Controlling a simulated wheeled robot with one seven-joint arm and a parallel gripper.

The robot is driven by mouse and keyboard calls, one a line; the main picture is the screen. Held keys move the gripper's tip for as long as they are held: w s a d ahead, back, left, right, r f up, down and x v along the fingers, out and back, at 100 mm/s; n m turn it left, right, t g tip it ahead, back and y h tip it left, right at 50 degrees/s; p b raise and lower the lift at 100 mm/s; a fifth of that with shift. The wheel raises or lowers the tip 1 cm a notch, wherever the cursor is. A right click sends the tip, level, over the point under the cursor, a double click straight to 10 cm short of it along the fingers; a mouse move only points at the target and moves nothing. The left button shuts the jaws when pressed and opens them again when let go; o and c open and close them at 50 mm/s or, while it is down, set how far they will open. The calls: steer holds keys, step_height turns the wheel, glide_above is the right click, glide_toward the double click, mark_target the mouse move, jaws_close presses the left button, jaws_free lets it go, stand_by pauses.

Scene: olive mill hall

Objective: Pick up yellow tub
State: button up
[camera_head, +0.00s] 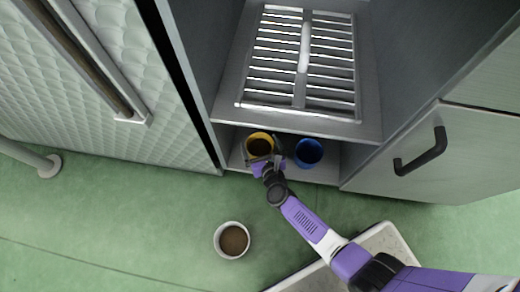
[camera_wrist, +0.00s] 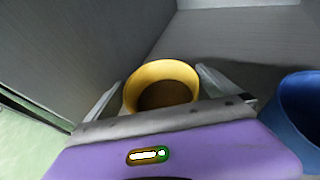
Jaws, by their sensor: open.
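The yellow tub (camera_head: 259,138) stands upright on the low shelf of the grey cabinet, near its left wall. It holds something dark brown. In the wrist view the yellow tub (camera_wrist: 160,68) lies straight ahead, between the two fingers. My gripper (camera_head: 264,160) reaches into the low compartment from the front. It also shows in the wrist view (camera_wrist: 155,85), open, with one finger on each side of the tub. I cannot tell whether the fingers touch it. The tub's lower front is hidden behind my gripper.
A blue tub (camera_head: 308,152) stands just right of the yellow one and shows in the wrist view (camera_wrist: 304,110). A metal rack (camera_head: 302,103) lies on the shelf above. A white tub (camera_head: 219,232) with brown contents stands on the green floor. A black-handled drawer (camera_head: 430,160) is at right.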

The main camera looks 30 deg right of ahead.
steer(key=c, duration=1.4)
steer(key=shift+c, duration=0.6)
steer(key=shift+r, duration=0.15)
